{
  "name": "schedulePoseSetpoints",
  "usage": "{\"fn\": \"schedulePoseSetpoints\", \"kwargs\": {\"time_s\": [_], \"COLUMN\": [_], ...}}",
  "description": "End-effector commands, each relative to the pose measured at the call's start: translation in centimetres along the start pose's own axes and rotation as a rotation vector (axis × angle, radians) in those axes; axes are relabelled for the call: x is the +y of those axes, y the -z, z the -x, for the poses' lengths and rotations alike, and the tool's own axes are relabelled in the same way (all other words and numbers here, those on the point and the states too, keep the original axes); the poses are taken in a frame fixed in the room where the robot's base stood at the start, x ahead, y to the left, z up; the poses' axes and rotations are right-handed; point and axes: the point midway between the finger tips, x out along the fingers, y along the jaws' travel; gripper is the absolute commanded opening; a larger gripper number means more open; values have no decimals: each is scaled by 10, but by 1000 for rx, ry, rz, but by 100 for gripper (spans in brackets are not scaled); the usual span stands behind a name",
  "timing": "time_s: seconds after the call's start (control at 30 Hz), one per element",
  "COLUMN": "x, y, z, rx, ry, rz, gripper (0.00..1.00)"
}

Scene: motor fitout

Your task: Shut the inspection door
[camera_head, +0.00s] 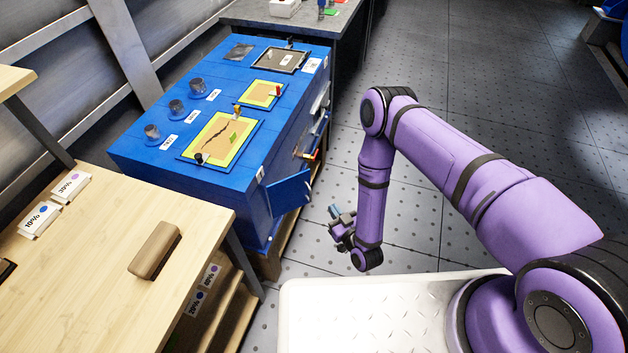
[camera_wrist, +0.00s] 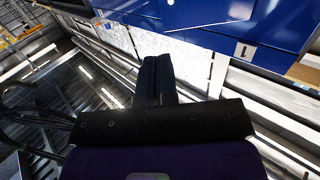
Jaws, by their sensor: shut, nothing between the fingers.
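The blue inspection door (camera_head: 289,192) stands open in the head view, sticking out from the side of the blue cabinet (camera_head: 255,205) near its front corner. My gripper (camera_head: 335,211) is to the right of the door, apart from it, above the floor. In the wrist view my gripper's dark fingers (camera_wrist: 157,68) are together and hold nothing. Blue panels (camera_wrist: 255,22) with a white label fill the top of the wrist view; I cannot tell whether one of them is the door.
A wooden bench (camera_head: 110,250) with a tan block (camera_head: 155,249) stands at the left. Handles and fittings (camera_head: 310,153) jut from the cabinet side beyond the door. Grey floor (camera_head: 420,210) is free right of the cabinet. A white plate (camera_head: 370,310) lies below my arm.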

Motion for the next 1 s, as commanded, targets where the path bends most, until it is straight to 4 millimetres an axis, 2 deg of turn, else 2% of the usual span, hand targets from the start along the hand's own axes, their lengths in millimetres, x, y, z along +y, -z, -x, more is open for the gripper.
{"fn": "schedulePoseSetpoints", "kwargs": {"time_s": [0.47, 1.0], "x": [-2, 0], "y": [10, 14], "z": [-19, -113], "rx": [31, 35], "ry": [1, -4], "rz": [2, -1], "gripper": [0, 0]}}
